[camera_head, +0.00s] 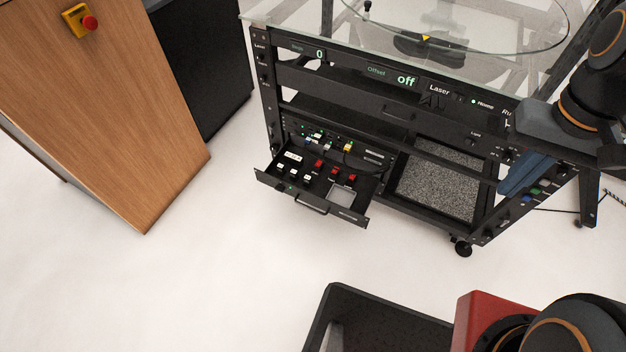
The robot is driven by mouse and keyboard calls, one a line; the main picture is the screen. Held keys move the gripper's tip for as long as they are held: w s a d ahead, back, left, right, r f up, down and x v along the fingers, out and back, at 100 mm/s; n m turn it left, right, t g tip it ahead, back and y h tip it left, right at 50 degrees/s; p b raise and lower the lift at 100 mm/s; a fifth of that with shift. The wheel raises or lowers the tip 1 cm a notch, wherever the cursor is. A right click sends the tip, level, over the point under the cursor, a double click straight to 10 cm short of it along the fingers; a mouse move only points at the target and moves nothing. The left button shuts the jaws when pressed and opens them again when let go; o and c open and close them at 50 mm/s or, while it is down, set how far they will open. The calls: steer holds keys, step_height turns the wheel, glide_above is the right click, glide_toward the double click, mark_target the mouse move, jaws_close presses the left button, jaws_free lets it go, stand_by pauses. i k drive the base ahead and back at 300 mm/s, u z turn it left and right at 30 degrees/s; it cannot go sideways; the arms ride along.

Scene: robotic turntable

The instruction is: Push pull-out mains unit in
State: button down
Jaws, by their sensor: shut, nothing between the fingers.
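The pull-out mains unit (352,213) is a black drawer low on the left side of the black rack. It stands out from the rack front, with its top exposed. Red and white switches or plugs and a pale square panel show on it. A handle (311,204) is on its front face. My gripper (516,182) appears at the right end of the rack, blue-grey and shut, with nothing in it. It is well to the right of the drawer and apart from it. Its fingertips are hard to make out against the rack.
The rack (272,110) has a glass top (460,60) and "Laser" and "off" displays. A speckled grey panel (438,190) is right of the drawer. A wooden cabinet (110,110) with a red button (89,23) stands left.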

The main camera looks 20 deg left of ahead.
mark_target(348, 201)
steer(key=u, duration=1.5)
steer(key=i, duration=0.2)
steer(key=z, duration=0.15)
steer(key=k, duration=0.5)
steer(key=z, duration=1.25)
steer(key=i, duration=0.65)
steer(key=u, duration=1.5)
